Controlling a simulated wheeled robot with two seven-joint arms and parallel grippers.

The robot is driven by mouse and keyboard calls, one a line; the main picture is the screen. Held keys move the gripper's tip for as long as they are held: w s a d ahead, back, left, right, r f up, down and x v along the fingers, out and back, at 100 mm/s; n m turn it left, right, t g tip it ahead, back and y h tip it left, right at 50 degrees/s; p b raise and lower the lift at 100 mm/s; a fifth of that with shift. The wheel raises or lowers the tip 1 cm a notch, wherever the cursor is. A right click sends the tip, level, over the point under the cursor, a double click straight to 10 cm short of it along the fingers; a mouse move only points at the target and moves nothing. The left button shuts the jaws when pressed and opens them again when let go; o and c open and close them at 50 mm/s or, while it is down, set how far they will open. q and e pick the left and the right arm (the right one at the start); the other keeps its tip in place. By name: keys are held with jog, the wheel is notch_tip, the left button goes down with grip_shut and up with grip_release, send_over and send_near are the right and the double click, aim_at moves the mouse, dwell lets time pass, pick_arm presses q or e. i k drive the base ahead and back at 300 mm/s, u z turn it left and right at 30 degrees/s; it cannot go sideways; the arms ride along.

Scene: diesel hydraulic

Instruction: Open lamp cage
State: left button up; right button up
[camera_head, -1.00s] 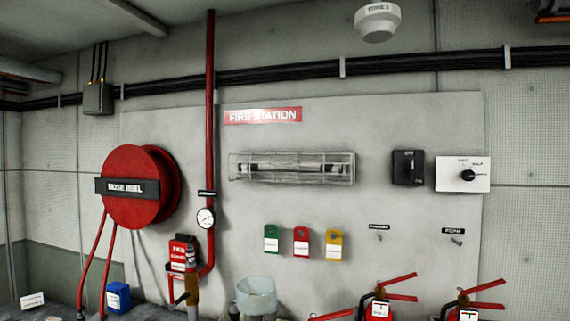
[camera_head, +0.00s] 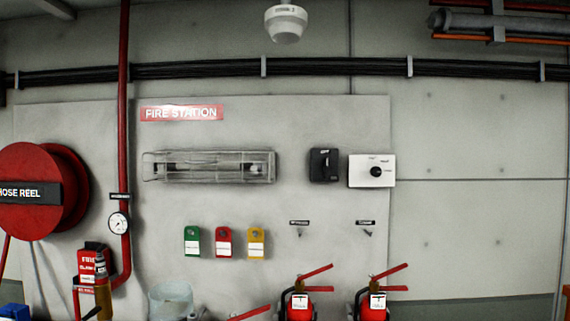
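The lamp cage (camera_head: 208,167) is a long wire cage over a lamp fixture on the pale wall panel, under the red FIRE STATION sign (camera_head: 181,112). It appears closed over the lamp. It is too small in view to make out a latch or hinge. Neither of my grippers shows in the head view.
A black switch box (camera_head: 323,165) and a white dial box (camera_head: 371,171) are right of the cage. Green, red and yellow tags (camera_head: 223,242) hang below. A red hose reel (camera_head: 40,188) and red pipe (camera_head: 123,150) are left. Fire extinguishers (camera_head: 299,303) stand below right.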

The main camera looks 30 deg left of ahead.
aim_at(216, 162)
jog(key=z, duration=0.25)
jog(key=i, duration=0.95)
jog(key=u, duration=1.75)
